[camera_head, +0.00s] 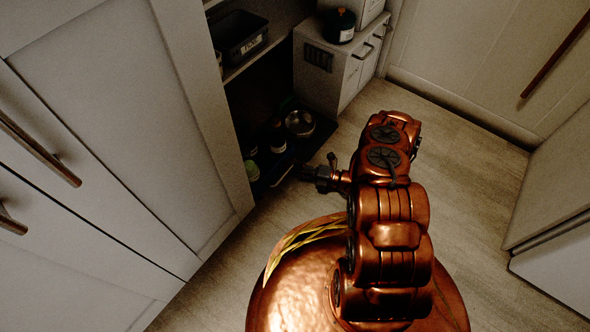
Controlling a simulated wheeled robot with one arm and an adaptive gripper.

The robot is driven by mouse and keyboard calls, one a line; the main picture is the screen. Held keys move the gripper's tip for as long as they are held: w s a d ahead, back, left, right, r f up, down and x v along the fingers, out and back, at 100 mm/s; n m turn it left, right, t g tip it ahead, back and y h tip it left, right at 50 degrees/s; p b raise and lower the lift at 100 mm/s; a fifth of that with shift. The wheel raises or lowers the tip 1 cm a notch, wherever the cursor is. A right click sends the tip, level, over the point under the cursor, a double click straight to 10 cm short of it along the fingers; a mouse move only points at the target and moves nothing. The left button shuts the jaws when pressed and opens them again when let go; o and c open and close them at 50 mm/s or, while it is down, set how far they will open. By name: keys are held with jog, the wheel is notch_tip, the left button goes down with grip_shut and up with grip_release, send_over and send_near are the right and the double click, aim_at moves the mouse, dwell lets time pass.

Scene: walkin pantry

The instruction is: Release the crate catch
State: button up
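A dark open-topped crate (246,45) with a pale label on its front sits on the upper shelf of the open cupboard. I cannot make out a catch on it at this size. My gripper (305,173) is small and dark in view, at the end of my copper arm. It points left toward the lower part of the cupboard opening, below and apart from the crate. Its fingers are too small and dark to tell open from shut.
A metal bowl (300,123) and bottles stand on the dark low shelf near my gripper. Closed doors (110,130) fill the left. Floor (460,160) is clear right of my arm.

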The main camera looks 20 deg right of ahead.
jog(key=shift+v, duration=3.75)
